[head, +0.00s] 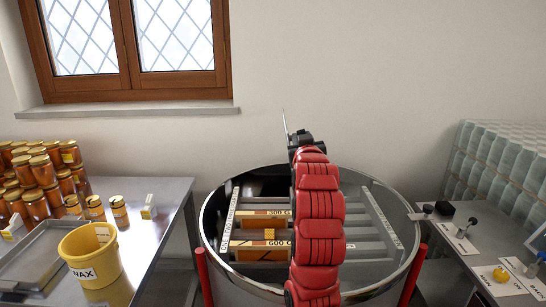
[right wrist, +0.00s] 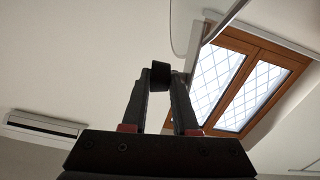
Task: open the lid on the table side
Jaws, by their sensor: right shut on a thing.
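The round steel tank (head: 212,248) stands in the middle of the head view, behind my red arm. A lid (head: 285,124) shows edge-on as a thin upright strip above the tank. My right gripper (head: 300,139) is up beside this strip. In the right wrist view, the right gripper (right wrist: 162,84) is shut on a small black knob (right wrist: 160,75), with the pale, see-through lid (right wrist: 203,25) beside it. The left part of the tank is uncovered, showing wooden frames (head: 262,253) inside. The right part looks paler, as if under a clear cover. My left gripper is in neither view.
A steel table (head: 165,205) on the left holds stacked honey jars (head: 38,172) and a yellow wax bucket (head: 90,258). A right-hand table (head: 445,262) holds small labelled items, with stacked glass jars (head: 505,165) behind. A window (head: 130,45) is in the back wall.

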